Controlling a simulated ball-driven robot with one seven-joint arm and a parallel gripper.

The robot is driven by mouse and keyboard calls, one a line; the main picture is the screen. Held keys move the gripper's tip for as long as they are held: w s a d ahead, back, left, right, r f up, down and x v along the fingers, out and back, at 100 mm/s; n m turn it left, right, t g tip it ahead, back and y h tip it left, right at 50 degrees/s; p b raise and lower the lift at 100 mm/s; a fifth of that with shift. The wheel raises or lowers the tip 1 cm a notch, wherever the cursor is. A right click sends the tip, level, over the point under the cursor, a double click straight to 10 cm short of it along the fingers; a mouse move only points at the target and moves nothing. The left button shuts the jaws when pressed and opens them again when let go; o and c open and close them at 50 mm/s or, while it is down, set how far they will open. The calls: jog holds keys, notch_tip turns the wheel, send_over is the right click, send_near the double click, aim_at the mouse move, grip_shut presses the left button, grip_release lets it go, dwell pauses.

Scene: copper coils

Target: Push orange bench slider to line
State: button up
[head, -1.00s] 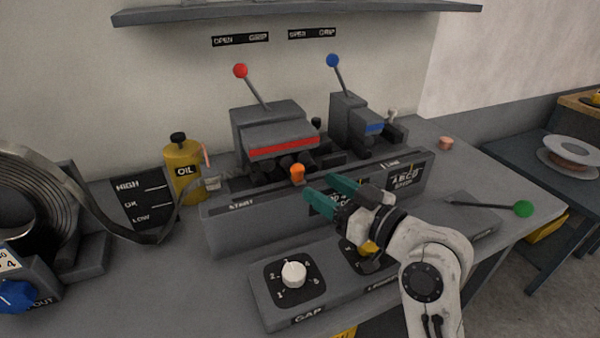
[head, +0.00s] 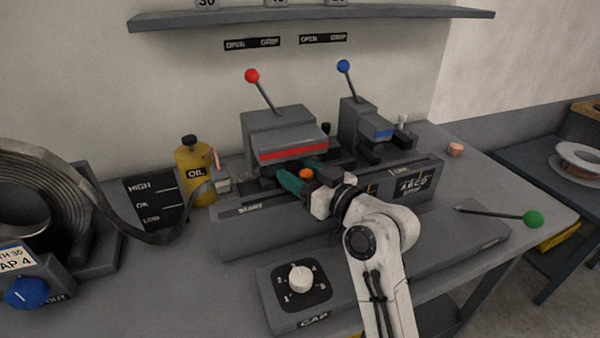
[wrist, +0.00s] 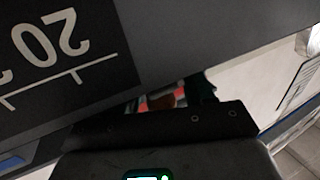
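The orange slider knob (head: 306,174) stands on the bench fixture below the red-striped block, right of the START mark. My gripper (head: 299,177) is at the knob, its teal fingers apart. In the head view one finger lies to the left of the knob and the other behind it, so the knob appears between them. I cannot tell whether either finger touches it. The fixture's front rail (head: 240,228) carries the START mark, a yellow tick and a LINE-like label at right. In the wrist view, a dark scale plate (wrist: 60,50) shows an upside-down 20; the knob is not clearly visible.
The red-striped block (head: 285,140) with a red-ball lever and the blue-striped block (head: 365,125) stand behind the rail. A yellow oil can (head: 195,175) and a metal strip are at left. A dial panel (head: 300,285) and a green-ball lever (head: 533,218) lie in front.

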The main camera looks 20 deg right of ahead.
aim_at(380, 166)
grip_shut()
jog(key=shift+d, duration=0.15)
dwell(0.4)
jog(key=d+b, duration=0.5)
jog(key=d, duration=1.4)
jog(key=shift+d, duration=0.15)
jog(key=shift+o, duration=0.3)
grip_release()
